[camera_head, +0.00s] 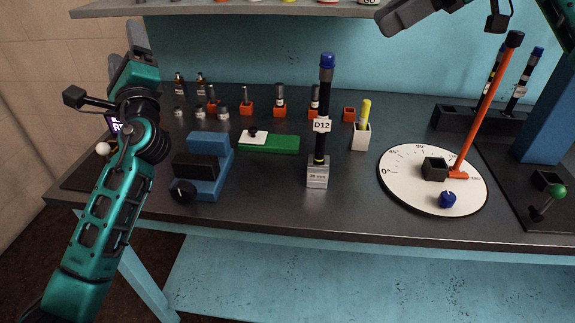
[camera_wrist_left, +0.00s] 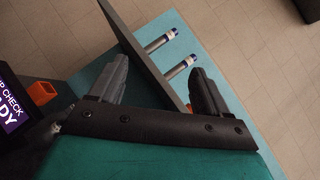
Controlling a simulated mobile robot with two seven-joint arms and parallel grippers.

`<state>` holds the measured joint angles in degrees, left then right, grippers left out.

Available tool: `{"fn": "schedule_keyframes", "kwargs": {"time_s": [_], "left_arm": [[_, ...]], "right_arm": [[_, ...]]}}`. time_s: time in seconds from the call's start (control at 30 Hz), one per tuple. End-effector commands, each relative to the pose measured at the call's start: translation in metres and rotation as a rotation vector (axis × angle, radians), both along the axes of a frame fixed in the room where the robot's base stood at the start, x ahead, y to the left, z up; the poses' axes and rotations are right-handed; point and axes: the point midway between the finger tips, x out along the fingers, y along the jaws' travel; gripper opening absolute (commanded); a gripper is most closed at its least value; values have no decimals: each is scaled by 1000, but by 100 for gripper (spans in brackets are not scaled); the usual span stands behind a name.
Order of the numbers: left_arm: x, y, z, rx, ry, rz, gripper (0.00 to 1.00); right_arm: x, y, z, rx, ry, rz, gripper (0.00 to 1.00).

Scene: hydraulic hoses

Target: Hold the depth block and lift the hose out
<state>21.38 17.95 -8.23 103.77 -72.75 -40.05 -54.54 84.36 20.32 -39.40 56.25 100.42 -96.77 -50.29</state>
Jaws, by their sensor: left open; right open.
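The depth block (camera_head: 317,175) is a small grey block with a millimetre label, standing near the front of the dark bench. The hose (camera_head: 326,90) is black with a blue cap and a D12 tag, and stands upright in the block. My left gripper (camera_head: 133,55) is raised at the left, well away from the block; its two open fingers show in the left wrist view (camera_wrist_left: 160,85). My right gripper (camera_head: 402,14) is at the top edge, above and to the right of the hose, partly cut off. Neither gripper touches the block or hose.
A blue fixture (camera_head: 203,165) with a black knob and a green block (camera_head: 270,143) stand left of the hose. A white dial (camera_head: 432,185) with an orange lever (camera_head: 485,105) is at right. Small orange holders line the back. Bare bench lies in front of the block.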

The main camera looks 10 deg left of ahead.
Motion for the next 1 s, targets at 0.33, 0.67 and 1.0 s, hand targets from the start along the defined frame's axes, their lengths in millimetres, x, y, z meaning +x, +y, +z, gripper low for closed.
{"fn": "schedule_keyframes", "kwargs": {"time_s": [0.33, 0.67, 1.0], "left_arm": [[-17, -172, -122, 273, 376, -105, 77], [-91, -307, -207, 614, 616, -239, 77], [-125, -352, -229, 753, 674, -291, 77]], "right_arm": [[0, 0, 0, 0, 0, 0, 43], [0, 0, 0, 0, 0, 0, 43], [0, 0, 0, 0, 0, 0, 43]]}}
